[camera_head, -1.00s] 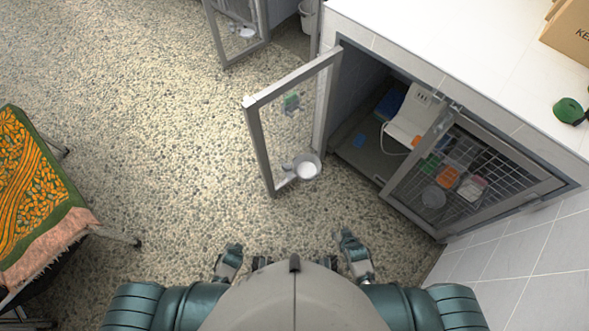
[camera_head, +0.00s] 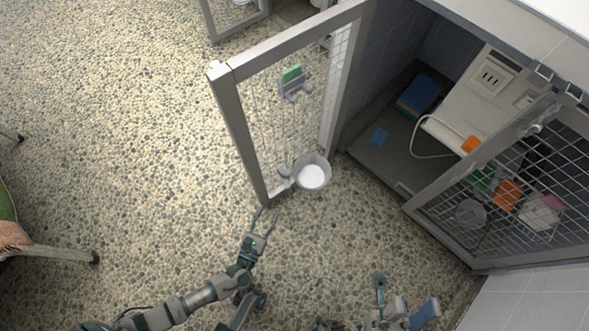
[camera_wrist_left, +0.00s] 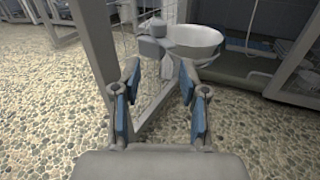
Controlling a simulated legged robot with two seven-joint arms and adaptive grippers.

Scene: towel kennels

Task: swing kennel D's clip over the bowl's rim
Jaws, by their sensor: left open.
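A round metal bowl (camera_head: 325,181) with white contents hangs low on the open kennel door (camera_head: 237,130); it also shows in the left wrist view (camera_wrist_left: 197,38). A grey fitting (camera_head: 284,173), which looks like the clip, sits left of the bowl; it also shows in the left wrist view (camera_wrist_left: 149,46). I cannot tell whether it touches the rim. My left gripper (camera_head: 266,215) is open and empty, just short of the door's lower corner; in the left wrist view its fingers (camera_wrist_left: 160,70) point at the fitting and bowl. My right gripper (camera_head: 402,296) looks open and empty.
The kennel's other door panel (camera_head: 480,165) is shut, with a bowl and coloured items behind its mesh. A blue item (camera_head: 418,95) and white unit (camera_head: 480,85) are inside. A green-tagged holder (camera_head: 293,83) hangs higher on the open door.

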